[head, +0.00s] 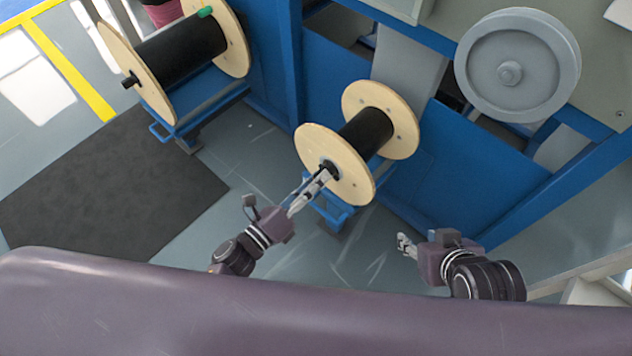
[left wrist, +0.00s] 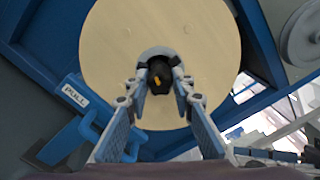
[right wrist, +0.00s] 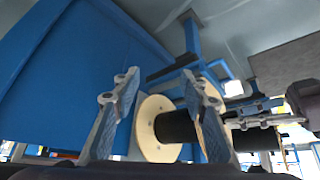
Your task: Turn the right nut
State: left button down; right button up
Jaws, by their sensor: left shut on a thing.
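The right spool (head: 335,150) has pale wooden flanges and a black cable winding. A dark nut (left wrist: 159,77) sits at the hub of its near flange, with a grey ring around it and a small yellow mark. My left gripper (head: 327,172) reaches up to this hub, and in the left wrist view its fingertips (left wrist: 160,92) are closed around the nut, one on each side. My right gripper (head: 403,245) is apart from the spool, to its lower right. In the right wrist view its two fingers (right wrist: 160,85) are spread with nothing between them.
A second spool (head: 180,50) with black cable stands at the upper left on a blue stand. A blue machine frame (head: 450,165) and a grey wheel (head: 515,65) are at the right. A dark mat (head: 110,195) lies on the floor.

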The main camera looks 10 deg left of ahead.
pick_arm(q)
jog(key=shift+f+m+b, duration=0.15)
jog(key=shift+m+b, duration=0.35)
jog(key=shift+m, duration=0.7)
pick_arm(e)
jog(key=w+a+r+t, duration=0.2)
jog(key=w+r+t, duration=0.1)
jog(key=w, duration=0.3)
jog(key=shift+w+r+y, duration=0.15)
jog(key=shift+r+y, duration=0.25)
jog(key=shift+r, duration=0.15)
jog(key=shift+a, duration=0.1)
pick_arm(q)
jog(key=c, duration=1.7)
grip_release()
jog(key=shift+o, duration=0.2)
jog(key=v, duration=1.2)
